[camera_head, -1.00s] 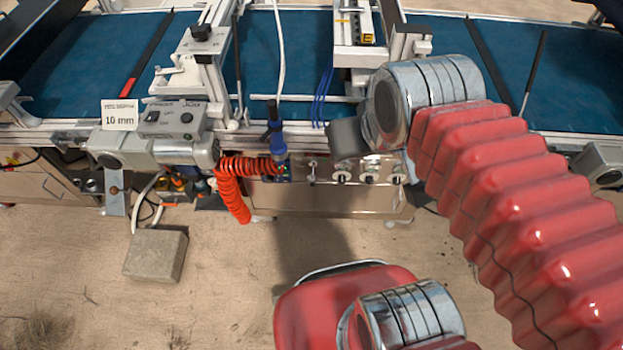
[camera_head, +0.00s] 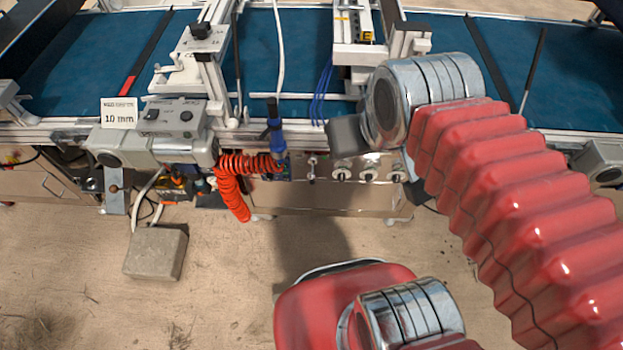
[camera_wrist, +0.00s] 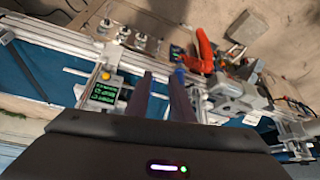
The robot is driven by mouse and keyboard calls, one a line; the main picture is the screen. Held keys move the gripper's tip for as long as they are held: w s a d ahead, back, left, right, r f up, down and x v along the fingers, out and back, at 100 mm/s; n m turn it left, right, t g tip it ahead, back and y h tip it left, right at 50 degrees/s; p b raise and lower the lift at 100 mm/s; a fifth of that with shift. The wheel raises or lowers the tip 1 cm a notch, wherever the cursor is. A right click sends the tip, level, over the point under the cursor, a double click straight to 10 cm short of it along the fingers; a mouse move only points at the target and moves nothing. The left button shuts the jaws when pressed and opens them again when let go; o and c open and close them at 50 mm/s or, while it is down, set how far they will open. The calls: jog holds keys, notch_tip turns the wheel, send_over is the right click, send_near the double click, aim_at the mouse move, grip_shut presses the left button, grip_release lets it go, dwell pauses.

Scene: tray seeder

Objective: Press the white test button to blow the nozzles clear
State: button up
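I cannot make out a white test button for certain in either view. A steel control panel (camera_head: 330,195) with several pale knobs or valves sits low on the machine's front; it also shows at the upper left of the wrist view (camera_wrist: 130,35). A small box with a green display (camera_wrist: 104,92) and a yellow part stands left of my fingers in the wrist view. My gripper (camera_wrist: 162,75) points at the machine frame with two dark fingers a little apart and nothing seen between them.
A grey box with black knobs (camera_head: 172,117) and a "10 mm" card (camera_head: 118,113) stand on the front rail. A coiled orange hose (camera_head: 230,185) hangs beside a blue-handled tool (camera_head: 275,135). A concrete block (camera_head: 156,254) lies on the ground. Blue belt (camera_head: 80,60) runs behind.

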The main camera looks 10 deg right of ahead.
grip_shut()
dwell(1.2)
